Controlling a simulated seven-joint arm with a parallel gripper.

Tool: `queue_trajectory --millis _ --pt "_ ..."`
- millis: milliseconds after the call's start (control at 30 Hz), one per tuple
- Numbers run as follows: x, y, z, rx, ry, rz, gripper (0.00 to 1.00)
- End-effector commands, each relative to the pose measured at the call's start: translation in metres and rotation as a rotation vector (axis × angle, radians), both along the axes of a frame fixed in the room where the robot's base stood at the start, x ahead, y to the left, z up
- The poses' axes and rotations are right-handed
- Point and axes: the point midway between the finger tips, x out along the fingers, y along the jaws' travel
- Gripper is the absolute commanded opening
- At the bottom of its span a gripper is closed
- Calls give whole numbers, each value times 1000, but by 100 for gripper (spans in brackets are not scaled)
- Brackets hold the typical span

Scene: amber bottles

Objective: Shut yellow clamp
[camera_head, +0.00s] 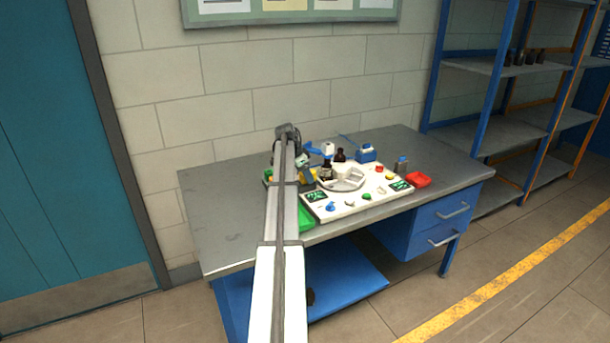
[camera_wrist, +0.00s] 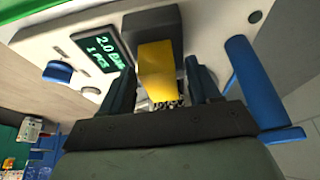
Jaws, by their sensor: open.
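The yellow clamp (camera_wrist: 156,66) shows in the wrist view as a yellow lever coming out of a dark block (camera_wrist: 152,22). My gripper (camera_wrist: 160,74) is open, with one dark finger on each side of the yellow lever. I cannot tell whether either finger touches it. The near end of the lever is partly hidden by the gripper body. In the head view my gripper (camera_head: 301,158) is at the back left of the white machine panel (camera_head: 345,211), and my arm hides part of that area.
A green-lettered display (camera_wrist: 100,50) and a blue knob (camera_wrist: 57,73) lie left of the clamp in the wrist view. A blue bar (camera_wrist: 254,82) stands close on the right. A dark bottle (camera_head: 340,156) and a red tray (camera_head: 418,179) are on the workbench (camera_head: 220,220).

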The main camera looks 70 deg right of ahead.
Motion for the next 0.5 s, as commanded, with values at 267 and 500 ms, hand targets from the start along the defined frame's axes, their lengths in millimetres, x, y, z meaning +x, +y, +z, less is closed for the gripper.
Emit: queue_trajectory --millis 267,500 --pt "0 0 -1 0 0 0 62" --pt "0 0 -1 0 0 0 39"
